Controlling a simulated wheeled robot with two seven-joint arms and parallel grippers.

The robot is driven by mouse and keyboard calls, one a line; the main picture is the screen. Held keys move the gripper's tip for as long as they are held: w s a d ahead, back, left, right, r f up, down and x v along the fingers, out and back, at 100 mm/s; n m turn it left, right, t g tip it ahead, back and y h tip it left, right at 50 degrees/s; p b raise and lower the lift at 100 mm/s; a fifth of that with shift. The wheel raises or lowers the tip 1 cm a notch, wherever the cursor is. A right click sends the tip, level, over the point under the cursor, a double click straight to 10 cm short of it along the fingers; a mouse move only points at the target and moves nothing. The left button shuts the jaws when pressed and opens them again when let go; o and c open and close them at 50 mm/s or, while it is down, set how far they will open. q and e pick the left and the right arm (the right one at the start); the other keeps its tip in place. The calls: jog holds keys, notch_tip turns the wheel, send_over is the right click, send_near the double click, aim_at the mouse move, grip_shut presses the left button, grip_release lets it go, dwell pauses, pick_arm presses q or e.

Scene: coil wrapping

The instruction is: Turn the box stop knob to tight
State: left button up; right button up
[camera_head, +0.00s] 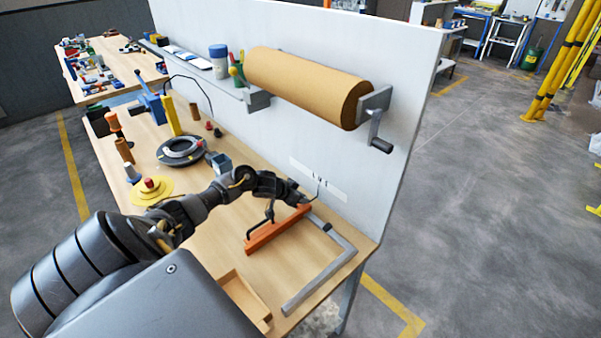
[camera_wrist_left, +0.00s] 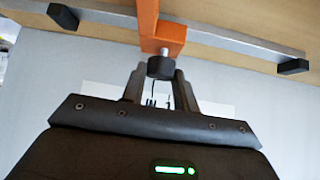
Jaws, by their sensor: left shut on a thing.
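The box stop is an orange bar (camera_head: 272,234) lying across the bench, beside a grey metal rail frame (camera_head: 338,268). In the left wrist view its orange end block (camera_wrist_left: 162,42) carries a dark round knob (camera_wrist_left: 160,68) on a short metal stem. My left gripper (camera_head: 299,199) is at the wall-side end of the orange bar. In the left wrist view my left gripper (camera_wrist_left: 160,84) has its fingers on both sides of the knob, shut on it. The knob is hidden in the head view. My right gripper is not in view.
A white panel (camera_head: 300,110) rises close behind my left gripper, with a white label strip (camera_head: 318,180) low on it. A brown paper roll (camera_head: 300,82) with a crank (camera_head: 378,136) hangs above. A wooden tray (camera_head: 243,298) and a dark coil (camera_head: 180,151) are on the bench.

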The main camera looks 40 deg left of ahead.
pick_arm(q)
jog(key=shift+w+a+f+m+h+b, duration=0.1)
jog(key=shift+a+f+m+h+b, duration=0.1)
jog(key=shift+m+h+b, duration=0.25)
jog(key=m+g+h+b, duration=0.1)
jog(key=m+h+b, duration=0.1)
jog(key=m+b, duration=0.1)
jog(key=shift+a+m+h+b, duration=0.1)
jog(key=shift+m+h+b, duration=0.2)
jog(key=shift+b, duration=0.55)
jog(key=shift+r+m+g+h+b, duration=0.2)
jog(key=shift+m+g+h+b, duration=0.2)
jog(key=shift+m+b, duration=0.5)
jog(key=o, duration=1)
